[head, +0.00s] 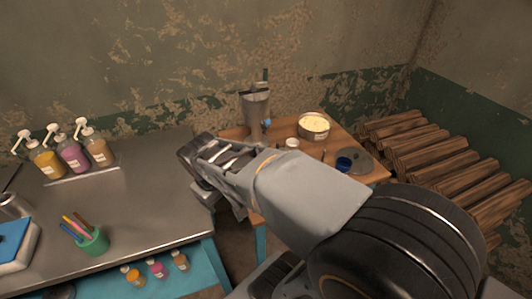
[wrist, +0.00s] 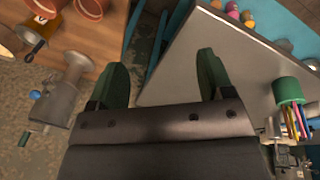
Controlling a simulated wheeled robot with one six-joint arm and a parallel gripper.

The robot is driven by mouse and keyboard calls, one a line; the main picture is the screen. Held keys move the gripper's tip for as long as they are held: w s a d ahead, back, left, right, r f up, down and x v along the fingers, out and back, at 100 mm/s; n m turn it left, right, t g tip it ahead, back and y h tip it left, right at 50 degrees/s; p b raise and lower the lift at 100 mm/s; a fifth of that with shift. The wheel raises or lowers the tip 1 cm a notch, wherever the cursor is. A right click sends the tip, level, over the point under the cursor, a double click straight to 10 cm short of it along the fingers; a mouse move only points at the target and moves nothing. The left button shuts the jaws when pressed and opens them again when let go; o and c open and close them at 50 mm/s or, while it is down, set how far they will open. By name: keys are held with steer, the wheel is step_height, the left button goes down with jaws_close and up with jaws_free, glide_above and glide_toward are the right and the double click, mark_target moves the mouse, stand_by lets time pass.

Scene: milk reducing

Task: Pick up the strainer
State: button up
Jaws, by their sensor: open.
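I cannot pick out the strainer for sure in either view. A round grey disc (head: 358,160) lies at the right of the wooden table (head: 232,133), beside a dark blue jar; I cannot tell whether it is a strainer. My gripper (wrist: 160,72) is open and empty, its two dark green fingers spread apart in the wrist view. Between and beyond them are the pale metal counter edge and the floor gap. In the head view my arm reaches left over the gap between counter and wooden table, covering part of the table's front.
The steel counter (head: 150,195) holds pump bottles (head: 73,155) and a green pen cup (head: 93,241). Stacked logs (head: 440,160) lie right.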

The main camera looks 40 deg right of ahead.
steer(key=o, duration=0.5)
steer(key=w+d+n+g+h, duration=0.1)
steer(key=w+d, duration=0.1)
steer(key=d, duration=0.1)
steer(key=w+d+n+g+h+p, duration=0.1)
steer(key=w+d+n, duration=0.1)
steer(key=d, duration=0.1)
steer(key=w+d+n+g+h+p, duration=0.1)
steer(key=w+d+g+h, duration=0.1)
steer(key=d, duration=0.1)
steer(key=shift+f+n, duration=0.4)
steer(key=shift+c, duration=0.2)
steer(key=w+d+f+n+g+h+p, duration=0.2)
steer(key=w+d+f+n+h+p, duration=0.15)
steer(key=w+d+n+h, duration=0.5)
steer(key=shift+m+y, duration=0.65)
steer(key=shift+y, duration=0.2)
steer(key=shift+s+p+x, duration=0.2)
steer(key=shift+p+x, duration=0.25)
steer(key=shift+x, duration=2.3)
steer(key=shift+s+p+x, duration=0.2)
steer(key=shift+p+x, duration=0.25)
steer(key=shift+x, duration=2.35)
steer(key=shift+s+p+x, duration=0.15)
steer(key=shift+p+x, duration=0.3)
steer(key=shift+x, duration=2.3)
